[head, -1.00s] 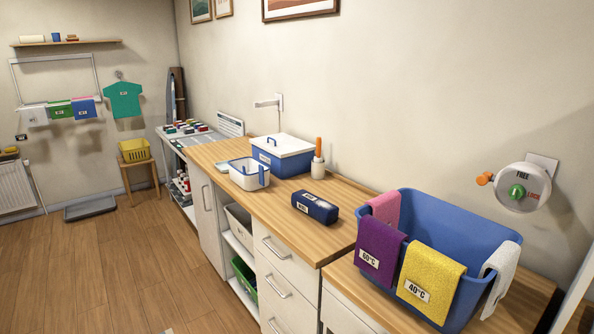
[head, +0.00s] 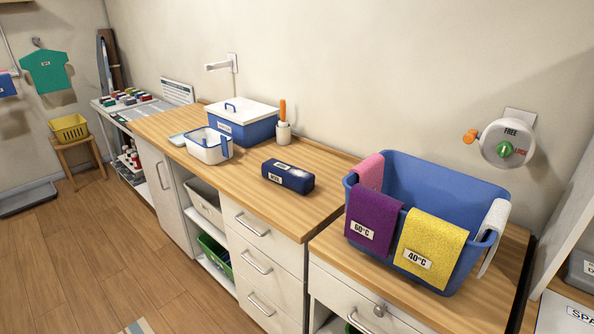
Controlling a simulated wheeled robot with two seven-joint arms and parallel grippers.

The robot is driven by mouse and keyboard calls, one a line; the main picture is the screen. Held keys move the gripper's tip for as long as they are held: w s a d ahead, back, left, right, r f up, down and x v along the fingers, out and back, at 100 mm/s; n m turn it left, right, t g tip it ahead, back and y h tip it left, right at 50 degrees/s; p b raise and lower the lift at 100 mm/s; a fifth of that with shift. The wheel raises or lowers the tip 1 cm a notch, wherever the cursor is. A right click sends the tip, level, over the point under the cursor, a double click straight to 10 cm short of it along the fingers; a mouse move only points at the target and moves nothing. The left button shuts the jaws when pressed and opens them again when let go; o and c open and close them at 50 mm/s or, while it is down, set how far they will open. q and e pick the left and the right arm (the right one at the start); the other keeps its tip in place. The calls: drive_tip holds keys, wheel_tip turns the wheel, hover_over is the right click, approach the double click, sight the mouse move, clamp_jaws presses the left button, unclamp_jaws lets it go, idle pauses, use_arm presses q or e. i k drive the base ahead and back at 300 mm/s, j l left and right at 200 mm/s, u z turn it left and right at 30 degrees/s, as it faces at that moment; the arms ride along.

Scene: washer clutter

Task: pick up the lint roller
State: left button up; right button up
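An upright orange handle (head: 283,110) rises from a short white cylinder (head: 284,133) on the wooden counter. It looks like the lint roller, though I cannot tell whether the white part is its roll or a holder. It stands near the wall, just right of a blue box with a white lid (head: 242,123). Neither of my grippers is in view.
A dark blue labelled case (head: 288,176) lies in front of the orange handle. A white basket (head: 208,146) stands to its left. A blue tub (head: 437,192) with hanging cloths stands on the right counter. Bare wooden counter (head: 318,160) lies right of the handle.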

sight(283, 124)
drive_tip(key=i+j+z, duration=0.1)
drive_tip(key=z, duration=1)
drive_tip(key=i+j+z, duration=0.15)
drive_tip(key=j+z, duration=0.25)
drive_tip(key=j, duration=0.15)
drive_tip(key=j+z, duration=0.4)
drive_tip(key=j, duration=0.15)
drive_tip(key=j+z, duration=0.4)
drive_tip(key=j, duration=0.2)
